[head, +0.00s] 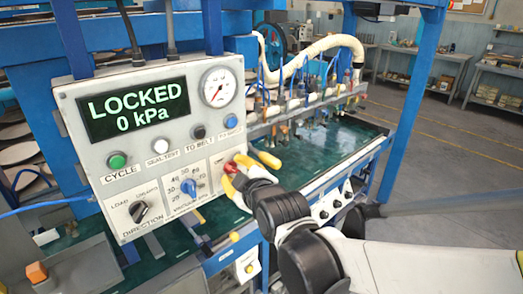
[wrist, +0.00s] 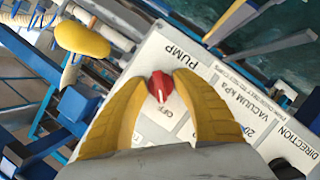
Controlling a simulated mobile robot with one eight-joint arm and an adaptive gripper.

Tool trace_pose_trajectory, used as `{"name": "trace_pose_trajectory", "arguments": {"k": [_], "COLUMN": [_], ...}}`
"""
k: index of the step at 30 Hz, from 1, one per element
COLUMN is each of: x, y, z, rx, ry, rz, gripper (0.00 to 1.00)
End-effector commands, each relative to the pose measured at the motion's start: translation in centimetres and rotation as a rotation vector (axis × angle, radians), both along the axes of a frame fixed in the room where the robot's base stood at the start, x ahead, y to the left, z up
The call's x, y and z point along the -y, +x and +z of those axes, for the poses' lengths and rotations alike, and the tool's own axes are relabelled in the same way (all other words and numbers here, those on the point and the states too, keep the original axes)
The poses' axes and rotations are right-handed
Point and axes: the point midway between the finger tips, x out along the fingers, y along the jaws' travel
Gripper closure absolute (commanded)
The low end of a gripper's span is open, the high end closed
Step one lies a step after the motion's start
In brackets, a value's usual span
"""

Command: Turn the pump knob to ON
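The red pump knob (wrist: 161,86) sits on the white control panel (head: 85,160), under the PUMP label in the wrist view. Its pale pointer mark faces the partly visible OFF label. In the head view the knob (head: 230,167) is at the panel's lower right, partly covered by my gripper. My gripper (wrist: 161,77) has two yellow fingers, one on each side of the knob. They look parted, with the knob between their tips. Whether they touch it is hard to see. In the head view my gripper (head: 235,173) reaches the panel from the right.
The display (head: 135,108) reads LOCKED, 0 kPa. A gauge (head: 217,87), several buttons, a blue vacuum dial (head: 188,187) and a black direction knob (head: 138,211) share the panel. A yellow rounded part (wrist: 82,38) is close beside my gripper. Blue frame posts stand behind.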

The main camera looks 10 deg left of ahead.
Motion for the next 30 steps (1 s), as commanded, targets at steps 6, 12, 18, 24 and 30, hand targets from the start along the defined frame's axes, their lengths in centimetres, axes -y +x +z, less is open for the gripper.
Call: {"name": "trace_pose_trajectory", "arguments": {"k": [6, 12, 18, 24, 30], "x": [0.01, 0.01, 0.01, 0.05, 0.06], "y": [0.0, 0.0, 0.01, 0.04, 0.06], "z": [0.04, 0.04, 0.08, 0.16, 0.27], "rx": [0.0, -0.001, -0.005, -0.046, -0.142], "ry": [0.0, 0.001, 0.005, 0.039, 0.121], "rz": [0.0, 0.0, -0.001, -0.001, -0.002], "gripper": [0.71, 1.0, 1.0, 1.0, 1.0]}}
